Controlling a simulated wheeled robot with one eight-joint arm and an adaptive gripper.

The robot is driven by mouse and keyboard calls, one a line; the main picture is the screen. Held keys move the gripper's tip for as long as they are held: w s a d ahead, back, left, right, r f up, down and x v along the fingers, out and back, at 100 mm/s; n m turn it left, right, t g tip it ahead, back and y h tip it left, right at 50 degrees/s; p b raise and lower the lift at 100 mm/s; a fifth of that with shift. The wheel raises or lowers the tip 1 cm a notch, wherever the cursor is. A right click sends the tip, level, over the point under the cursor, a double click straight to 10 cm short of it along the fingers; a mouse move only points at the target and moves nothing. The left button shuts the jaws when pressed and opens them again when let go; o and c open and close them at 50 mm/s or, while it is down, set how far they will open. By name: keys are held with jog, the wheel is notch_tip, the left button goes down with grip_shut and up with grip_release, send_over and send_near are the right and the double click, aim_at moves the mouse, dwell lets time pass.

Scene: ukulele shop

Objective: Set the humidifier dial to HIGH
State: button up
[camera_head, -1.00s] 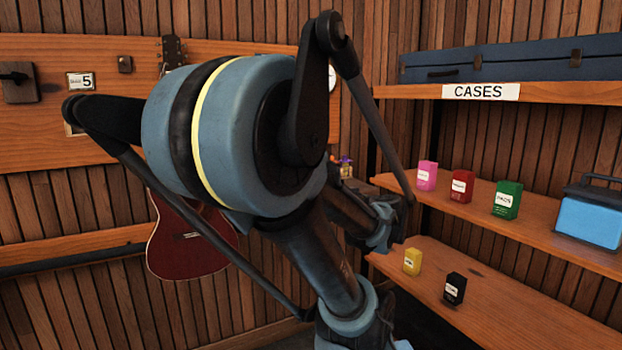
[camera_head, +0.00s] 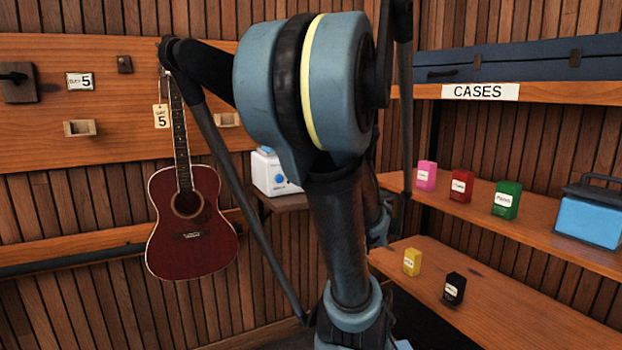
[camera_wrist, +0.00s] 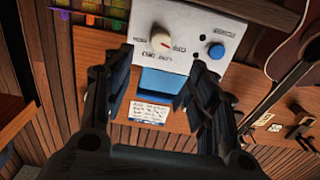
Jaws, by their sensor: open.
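The humidifier is a white box (camera_head: 268,172) on a small shelf at the wall in the head view, partly hidden behind my arm. In the wrist view the humidifier (camera_wrist: 188,28) fills the top, its front panel facing the camera. Its cream dial (camera_wrist: 153,43) has a pointer with a reddish mark. Small labels surround the dial, too blurred to read surely, so I cannot tell its setting. A round blue button (camera_wrist: 216,50) sits right of the dial. My gripper (camera_wrist: 157,72) is open and empty, its fingers on either side below the dial, apparently not touching it.
A blue part (camera_wrist: 161,82) shows below the panel, with a written card (camera_wrist: 150,112) beyond it. A red guitar (camera_head: 192,225) hangs left of the humidifier. Shelves with small coloured boxes (camera_head: 461,186) stand at right.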

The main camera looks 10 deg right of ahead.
jog(key=shift+x, duration=6.25)
jog(key=shift+f, duration=0.1)
